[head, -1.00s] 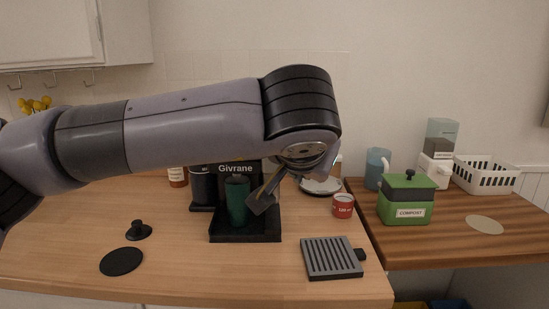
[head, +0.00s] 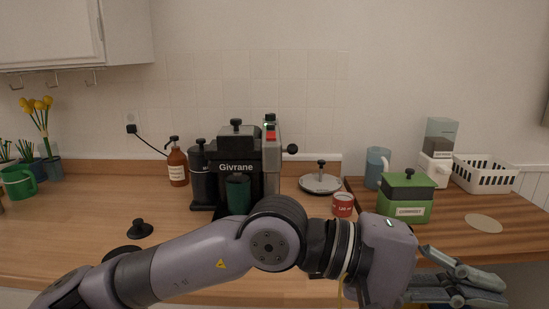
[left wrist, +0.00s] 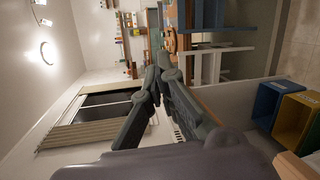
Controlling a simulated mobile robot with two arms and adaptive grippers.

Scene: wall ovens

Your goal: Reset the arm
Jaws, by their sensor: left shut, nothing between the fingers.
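My left arm (head: 205,259) comes in low from the left in the head view and reaches across the front of the counter. My left gripper (head: 492,287) is at the lower right, in front of and below the right-hand counter's edge. In the left wrist view its fingers (left wrist: 160,65) meet at the tips, shut and empty. The coffee machine (head: 236,148) marked Givrane stands at the back of the counter with a dark green cup (head: 238,190) in it. My arm hides part of the machine's base. My right gripper is not in view.
A green compost bin (head: 405,198), a blue pitcher (head: 376,166) and a white basket (head: 487,174) stand on the right-hand counter. A red cup (head: 343,204) is near the arm. The left wrist view shows a blue bin (left wrist: 262,104) and a yellow bin (left wrist: 293,122).

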